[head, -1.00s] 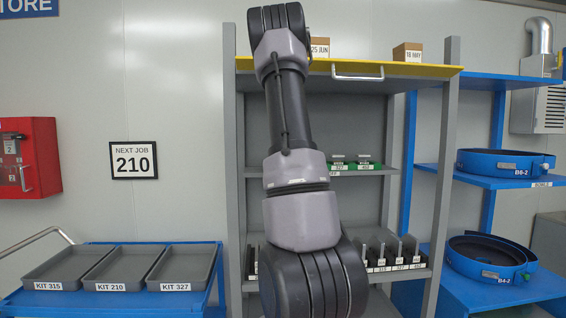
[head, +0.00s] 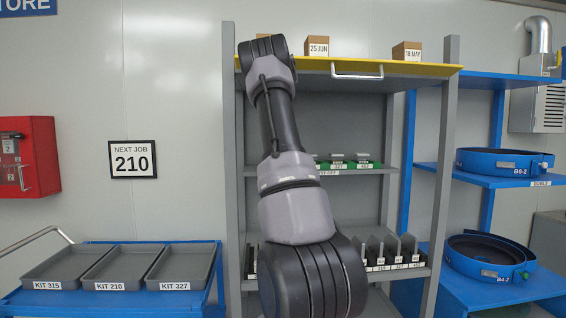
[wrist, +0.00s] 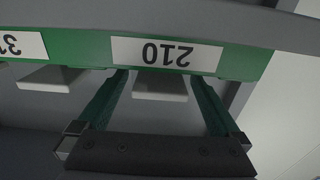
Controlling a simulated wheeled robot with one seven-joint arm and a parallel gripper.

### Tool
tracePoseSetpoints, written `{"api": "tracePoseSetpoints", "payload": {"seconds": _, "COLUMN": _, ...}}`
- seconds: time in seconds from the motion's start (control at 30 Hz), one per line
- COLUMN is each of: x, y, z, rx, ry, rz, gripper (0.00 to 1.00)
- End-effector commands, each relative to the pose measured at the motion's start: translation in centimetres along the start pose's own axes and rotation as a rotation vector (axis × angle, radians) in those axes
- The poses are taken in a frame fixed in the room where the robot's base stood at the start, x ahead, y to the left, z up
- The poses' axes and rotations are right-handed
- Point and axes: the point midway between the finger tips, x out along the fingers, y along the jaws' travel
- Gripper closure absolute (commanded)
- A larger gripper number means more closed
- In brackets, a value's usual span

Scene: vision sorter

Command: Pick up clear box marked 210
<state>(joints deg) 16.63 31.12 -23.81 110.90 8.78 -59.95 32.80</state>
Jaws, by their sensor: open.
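In the wrist view, which is upside down, a white label reading 210 (wrist: 165,54) sits on a green holder edge. Beside the label, a pale flat-faced block (wrist: 160,86) shows, probably part of the box at that place; its clear walls cannot be made out. My gripper (wrist: 158,80) is open, with one finger on each side of this block and tips close to the green edge. Whether the fingers touch it cannot be told. In the head view my arm hides the gripper and the 210 place.
A similar pale block (wrist: 52,77) sits to the left, near a partly cut-off label. In the head view, green holders (head: 363,165) marked 327 and 402 stand on the middle shelf (head: 375,172). Kit trays (head: 117,286) lie on a blue cart at left.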

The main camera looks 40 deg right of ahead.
Motion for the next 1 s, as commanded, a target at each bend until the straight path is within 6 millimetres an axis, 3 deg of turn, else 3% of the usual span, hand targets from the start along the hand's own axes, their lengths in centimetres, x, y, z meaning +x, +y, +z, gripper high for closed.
{"api": "tracePoseSetpoints", "payload": {"seconds": 0.07, "x": 0.0, "y": 0.0, "z": 0.0, "rx": 0.000, "ry": 0.000, "rz": 0.000, "gripper": 0.00}}
{"api": "tracePoseSetpoints", "payload": {"seconds": 0.2, "x": 0.0, "y": 0.0, "z": 0.0, "rx": 0.000, "ry": 0.000, "rz": 0.000, "gripper": 0.54}}
{"api": "tracePoseSetpoints", "payload": {"seconds": 0.3, "x": 0.0, "y": 0.0, "z": 0.0, "rx": 0.000, "ry": 0.000, "rz": 0.000, "gripper": 0.88}}
{"api": "tracePoseSetpoints", "payload": {"seconds": 0.63, "x": 0.0, "y": 0.0, "z": -1.1, "rx": 0.001, "ry": 0.003, "rz": 0.001, "gripper": 0.88}}
{"api": "tracePoseSetpoints", "payload": {"seconds": 1.0, "x": -0.1, "y": 0.0, "z": -8.2, "rx": 0.001, "ry": 0.004, "rz": 0.000, "gripper": 0.88}}
